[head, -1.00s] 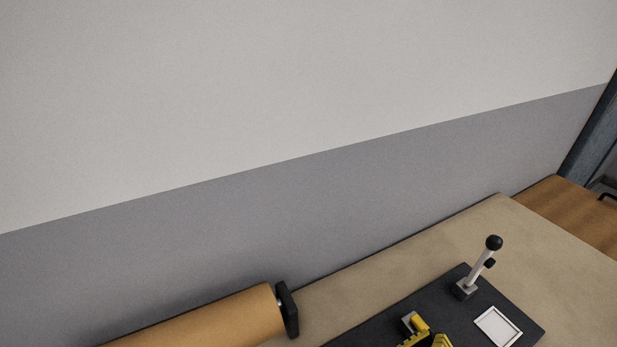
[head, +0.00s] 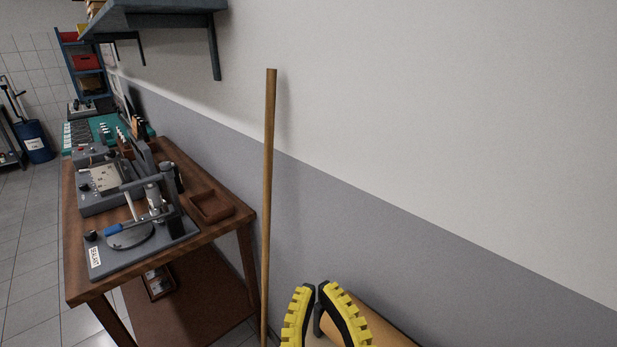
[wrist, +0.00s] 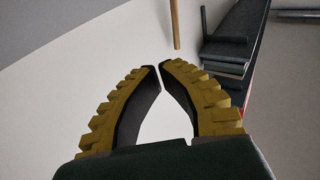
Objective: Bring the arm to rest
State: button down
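My gripper (head: 315,290) shows at the bottom of the head view, in front of the wall, with yellow ribbed fingers pointing up. In the wrist view my gripper (wrist: 159,68) has its two curved fingers drawn together, the tips almost touching. Nothing is held between them; only pale wall shows in the gap. The rest of my arm is not clearly seen.
A wooden pole (head: 268,190) leans at the wall left of my gripper. A brown workbench (head: 225,232) with a sealant stand (head: 130,235) and a small tray (head: 211,207) stands further left. A wall shelf (head: 165,18) hangs above. An orange-tan roll (head: 375,328) lies behind the fingers.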

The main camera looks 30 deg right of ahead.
jog(key=a+r+n+t+y, duration=0.4)
jog(key=a+r+t+y, duration=0.1)
jog(key=a+r+y, duration=0.15)
notch_tip(320, 180, up, 38)
jog(key=p, duration=3.8)
jog(key=shift+w+f+m+g, duration=0.15)
jog(key=shift+w+m+g, duration=0.15)
jog(key=shift+h, duration=0.25)
